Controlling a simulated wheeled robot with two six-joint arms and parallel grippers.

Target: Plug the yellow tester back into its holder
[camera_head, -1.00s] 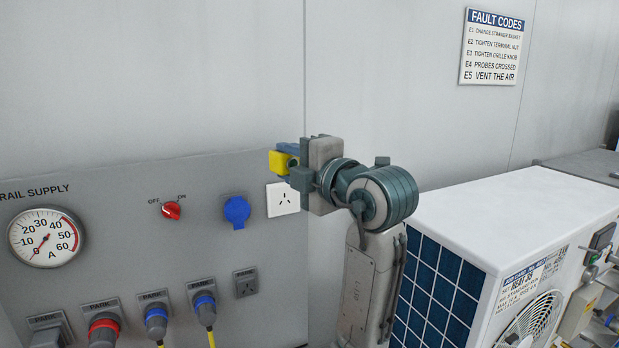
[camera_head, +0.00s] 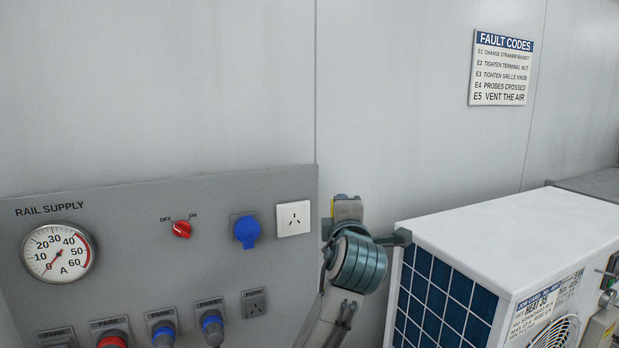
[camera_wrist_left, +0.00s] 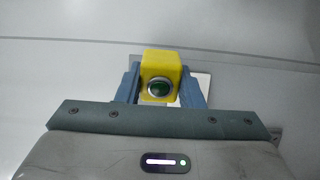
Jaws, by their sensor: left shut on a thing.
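The yellow tester (camera_wrist_left: 161,67) has a round green button or lens in a metal ring. In the left wrist view it sits between the two blue fingers of my left gripper (camera_wrist_left: 163,88), which is shut on it. In the head view my left gripper (camera_head: 346,211) is just right of the grey panel's edge, with only a sliver of the tester showing. A small grey socket labelled PARK (camera_head: 254,303) on the panel is empty, lower left of the gripper. A white socket (camera_head: 293,218) above it is also empty. My right gripper is not in view.
The grey panel (camera_head: 130,262) carries a gauge (camera_head: 58,252), a red switch (camera_head: 182,229), a blue capped socket (camera_head: 245,232) and parked plugs below. A white heat pump unit (camera_head: 520,230) stands close on the right.

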